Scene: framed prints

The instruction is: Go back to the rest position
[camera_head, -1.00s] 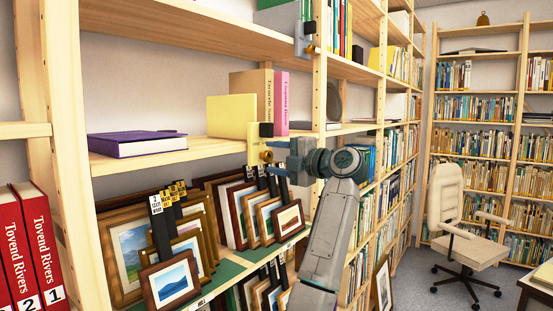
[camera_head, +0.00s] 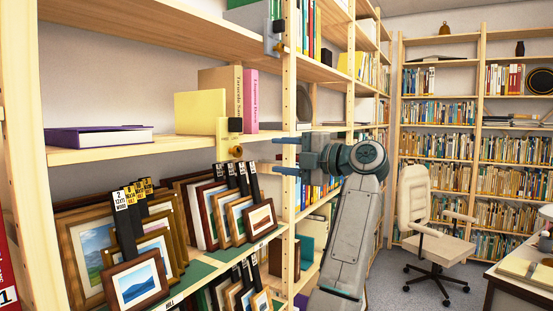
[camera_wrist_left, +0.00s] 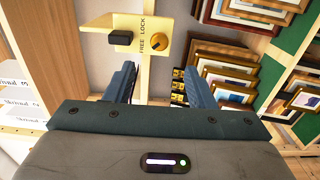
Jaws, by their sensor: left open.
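My left gripper (camera_head: 278,155) points left in the head view, with its two blue-grey fingers spread and nothing between them. In the left wrist view the fingers (camera_wrist_left: 158,72) stand open below the bracket (camera_wrist_left: 100,26). That bracket carries the black knob (camera_wrist_left: 120,38), the brass dial (camera_wrist_left: 157,41) and the words FREE and LOCK. My right gripper is out of view.
Framed prints (camera_head: 137,281) with black tags stand on the lower shelf. A purple book (camera_head: 98,137) lies above them. A wooden upright (camera_head: 288,205) stands close to the gripper. An office chair (camera_head: 433,220) and a desk (camera_head: 520,280) are at right, with open floor between shelf and chair.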

